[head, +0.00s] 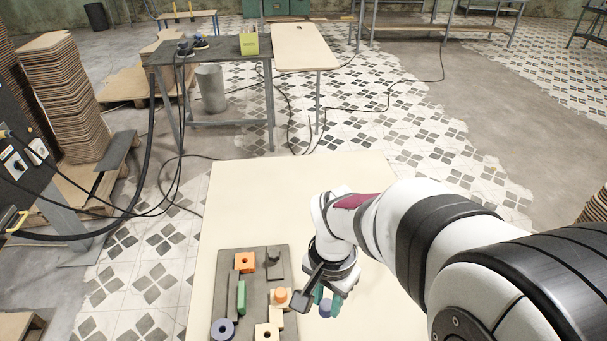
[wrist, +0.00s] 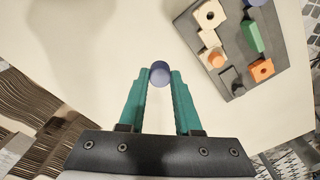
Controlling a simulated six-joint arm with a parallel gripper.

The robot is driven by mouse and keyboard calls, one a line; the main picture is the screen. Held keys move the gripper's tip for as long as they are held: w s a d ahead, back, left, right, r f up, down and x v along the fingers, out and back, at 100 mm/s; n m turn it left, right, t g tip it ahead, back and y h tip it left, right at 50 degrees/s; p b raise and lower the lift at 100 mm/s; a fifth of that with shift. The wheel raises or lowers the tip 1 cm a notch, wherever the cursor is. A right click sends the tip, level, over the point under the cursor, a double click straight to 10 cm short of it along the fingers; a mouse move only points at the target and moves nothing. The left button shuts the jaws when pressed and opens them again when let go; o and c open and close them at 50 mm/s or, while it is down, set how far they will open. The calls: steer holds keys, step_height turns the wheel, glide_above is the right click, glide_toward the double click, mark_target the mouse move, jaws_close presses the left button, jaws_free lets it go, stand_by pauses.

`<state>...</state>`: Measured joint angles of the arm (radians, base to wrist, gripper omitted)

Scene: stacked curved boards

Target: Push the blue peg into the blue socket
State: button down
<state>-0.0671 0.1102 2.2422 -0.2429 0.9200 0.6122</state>
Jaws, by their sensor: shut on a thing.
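The blue peg (head: 325,309) is held between the teal fingers of my gripper (head: 327,299), to the right of the grey board. In the wrist view the round end of the blue peg (wrist: 159,74) sits between the fingertips of my gripper (wrist: 160,80). The blue socket (head: 222,329) is a round piece with a dark hole at the near left corner of the board. In the wrist view the blue socket (wrist: 257,2) is cut by the top edge. My gripper and peg are clear of the board and apart from the socket.
The grey board (head: 256,302) also carries an orange block with a hole (head: 244,263), a green block (head: 241,297), a black piece (head: 274,257), an orange peg (head: 281,295) and pale wooden blocks (head: 267,332). The cream table (head: 290,195) is bare behind the board.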

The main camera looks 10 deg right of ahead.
steer(key=w+a+f+n, duration=0.15)
steer(key=a+n, duration=0.35)
steer(key=a, duration=0.6)
steer(key=w+a+f+n, duration=0.15)
steer(key=a+n, duration=0.25)
steer(key=a, duration=0.6)
steer(key=shift+w+f, duration=0.15)
steer(key=shift+f, duration=2.7)
steer(key=shift+f, duration=1.1)
steer(key=c, duration=0.5)
jaws_free()
